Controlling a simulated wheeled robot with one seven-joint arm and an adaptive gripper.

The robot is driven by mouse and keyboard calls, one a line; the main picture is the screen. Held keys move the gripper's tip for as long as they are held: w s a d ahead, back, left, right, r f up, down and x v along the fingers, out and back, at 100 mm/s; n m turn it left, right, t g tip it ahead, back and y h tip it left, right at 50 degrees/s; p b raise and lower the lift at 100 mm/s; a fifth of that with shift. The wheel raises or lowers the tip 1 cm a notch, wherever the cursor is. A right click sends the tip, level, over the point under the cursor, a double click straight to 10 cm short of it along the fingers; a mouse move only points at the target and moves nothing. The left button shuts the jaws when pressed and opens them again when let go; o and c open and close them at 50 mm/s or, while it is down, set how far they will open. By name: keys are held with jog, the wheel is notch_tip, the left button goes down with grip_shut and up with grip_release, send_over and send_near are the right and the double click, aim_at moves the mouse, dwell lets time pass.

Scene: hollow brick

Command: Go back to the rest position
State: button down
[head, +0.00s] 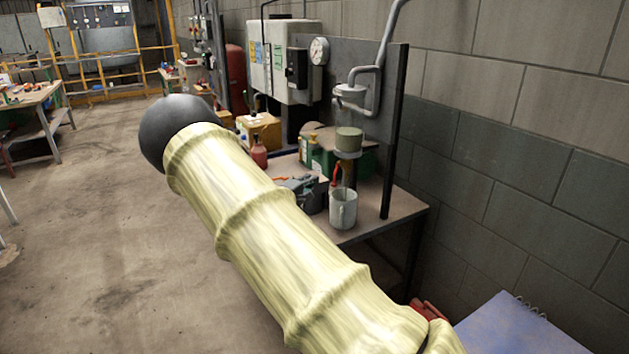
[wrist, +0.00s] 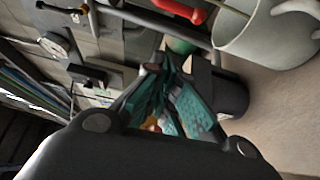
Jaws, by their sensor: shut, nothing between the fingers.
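My gripper (wrist: 160,68) shows in the wrist view with its teal-padded fingers together and nothing held between them. A white mug (head: 343,208) stands upright on the workbench (head: 400,205), and it also shows at the upper right of the wrist view (wrist: 262,38), apart from the fingers. My pale yellow arm crosses the head view and hides part of the bench. I cannot clearly make out the gripper in the head view.
Beside the mug is a dark grey item (head: 308,194). A red bottle (head: 259,152) and a green case (head: 318,158) stand further back. A post and panel with a gauge (head: 319,51) rise behind.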

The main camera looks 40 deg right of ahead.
jog(key=shift+b+v, duration=0.4)
jog(key=shift+v, duration=1.95)
jog(key=shift+r, duration=0.1)
